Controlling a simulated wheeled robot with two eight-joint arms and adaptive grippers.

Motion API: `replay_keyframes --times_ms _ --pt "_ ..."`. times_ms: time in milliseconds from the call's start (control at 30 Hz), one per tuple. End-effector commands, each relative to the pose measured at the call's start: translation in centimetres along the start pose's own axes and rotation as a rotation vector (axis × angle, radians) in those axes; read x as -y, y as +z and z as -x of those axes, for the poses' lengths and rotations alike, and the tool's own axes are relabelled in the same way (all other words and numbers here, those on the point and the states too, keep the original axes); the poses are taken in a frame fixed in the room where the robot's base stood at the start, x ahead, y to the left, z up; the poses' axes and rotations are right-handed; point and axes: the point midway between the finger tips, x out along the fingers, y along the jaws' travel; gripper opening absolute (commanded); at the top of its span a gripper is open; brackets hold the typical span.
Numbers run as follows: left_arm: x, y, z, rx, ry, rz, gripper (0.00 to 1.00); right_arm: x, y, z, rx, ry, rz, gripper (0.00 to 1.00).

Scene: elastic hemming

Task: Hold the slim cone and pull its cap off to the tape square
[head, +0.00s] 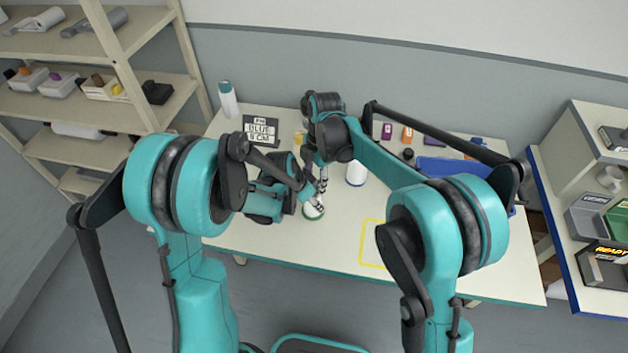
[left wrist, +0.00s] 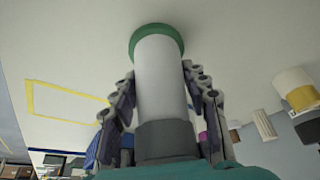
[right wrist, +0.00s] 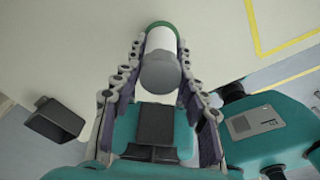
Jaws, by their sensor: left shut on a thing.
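The slim cone (head: 313,212) stands upright on the table, white with a green base. In the left wrist view the cone (left wrist: 160,80) rises from its green ring to a grey cap (left wrist: 166,140). My left gripper (left wrist: 158,75) is shut on the white body, one finger on each side. My right gripper (right wrist: 161,45) is open above, its fingers on either side of the grey cap (right wrist: 160,72), which faces its camera; contact is hard to tell. In the head view both grippers crowd the cone and hide its top. The yellow tape square (head: 362,240) lies right of the cone, partly behind my right arm.
Another white item (head: 356,173) stands close behind to the right. A black sign (head: 260,130) and a white bottle (head: 228,99) are at the back left. A blue bin (head: 440,166) and small coloured items stand at the back right. The front of the table is clear.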

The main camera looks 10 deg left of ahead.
Motion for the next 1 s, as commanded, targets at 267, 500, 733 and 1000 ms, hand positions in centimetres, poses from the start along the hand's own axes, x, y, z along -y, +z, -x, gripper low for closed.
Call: replay_keyframes --times_ms 267,500,733,1000 --pt "0.0 0.0 0.0 0.000 -0.001 0.000 0.00 0.0 0.0 0.0 0.001 -0.001 0.000 0.23" --pt "0.1 0.0 0.0 0.000 -0.001 0.000 0.00 0.1 0.1 0.1 0.001 -0.001 -0.001 0.00" --pt "0.1 0.0 0.0 0.000 -0.001 0.000 0.00 0.0 -0.1 1.0 0.000 -0.001 -0.001 0.00" --pt "0.0 0.0 0.0 0.000 -0.001 0.000 0.00 0.0 -0.3 2.2 -0.001 0.000 0.000 0.00"
